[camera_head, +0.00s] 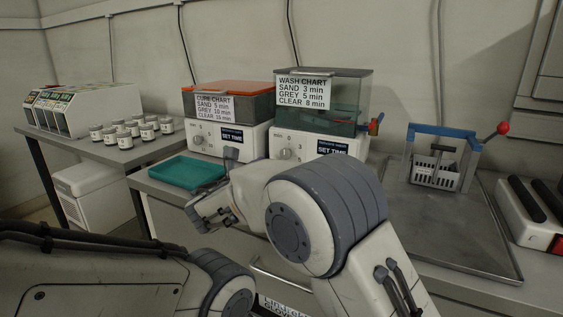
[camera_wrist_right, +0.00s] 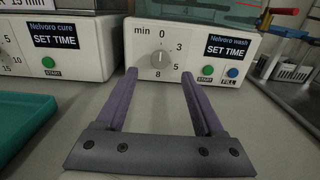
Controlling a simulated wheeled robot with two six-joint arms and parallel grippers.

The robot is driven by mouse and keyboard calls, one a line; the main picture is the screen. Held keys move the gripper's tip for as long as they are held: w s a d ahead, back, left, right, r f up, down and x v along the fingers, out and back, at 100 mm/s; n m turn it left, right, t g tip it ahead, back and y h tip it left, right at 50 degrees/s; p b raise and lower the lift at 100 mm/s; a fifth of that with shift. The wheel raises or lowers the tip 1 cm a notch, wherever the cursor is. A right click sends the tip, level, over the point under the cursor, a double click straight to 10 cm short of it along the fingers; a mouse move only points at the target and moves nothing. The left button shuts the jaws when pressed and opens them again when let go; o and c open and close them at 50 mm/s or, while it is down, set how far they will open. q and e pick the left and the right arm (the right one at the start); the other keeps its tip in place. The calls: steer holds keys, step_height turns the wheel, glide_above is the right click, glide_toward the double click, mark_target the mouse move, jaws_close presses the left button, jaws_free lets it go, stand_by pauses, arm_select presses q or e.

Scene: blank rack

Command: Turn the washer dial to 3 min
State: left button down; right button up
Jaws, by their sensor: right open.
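The washer (camera_head: 318,142) is a white unit with a clear-lidded tank and a wash chart on it. Its round dial (camera_head: 285,154) is on the front. In the right wrist view the dial (camera_wrist_right: 160,60) is ringed by 0, 3, 5 and 8 under "min". Its light mark looks near vertical, by the 0, though it is small. My right gripper (camera_wrist_right: 159,73) is open, its purple fingers pointing at the washer front, one on each side of the dial in the picture. Nothing is held; contact cannot be told. My left gripper is out of view.
The cure unit (camera_head: 228,118) stands left of the washer, with a teal tray (camera_head: 187,172) before it. Start button (camera_wrist_right: 206,71) and fill button (camera_wrist_right: 232,72) sit right of the dial. A metal tray with a basket (camera_head: 436,172) is at the right.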

mark_target(285, 154)
steer(key=b+x, duration=0.1)
steer(key=x, duration=0.6)
steer(key=shift+w+d, duration=0.1)
steer(key=shift+d, duration=0.05)
jaws_close()
